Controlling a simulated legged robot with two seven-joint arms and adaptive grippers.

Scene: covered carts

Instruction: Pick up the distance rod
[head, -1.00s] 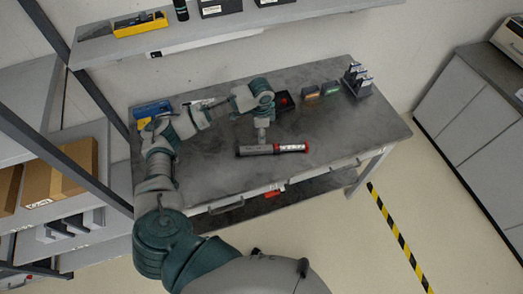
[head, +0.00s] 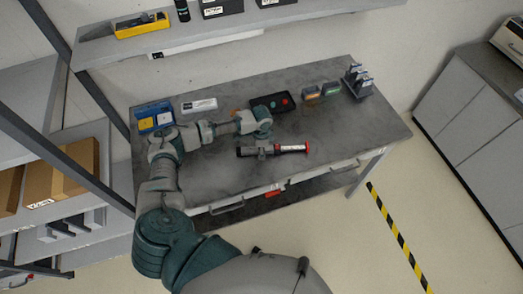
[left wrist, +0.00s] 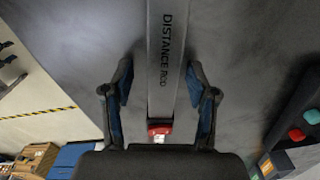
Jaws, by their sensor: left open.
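The distance rod (head: 292,149) lies on the grey bench top near its front edge. It has a dark left part, a pale label and a red right end. My left gripper (head: 262,151) is over its middle with the fingers pointing down. In the left wrist view the rod (left wrist: 168,45), marked "DISTANCE ROD", runs between the two spread fingers of the left gripper (left wrist: 162,80). There are gaps on both sides of it. The red end shows close to the palm. My right gripper is not in view.
On the bench (head: 350,130) stand a blue bin (head: 153,114), a white labelled box (head: 199,105), a black box with coloured buttons (head: 272,104), small boxes (head: 320,91) and a dark holder (head: 357,80) along the back. A shelf (head: 225,30) hangs above. The bench's right part is clear.

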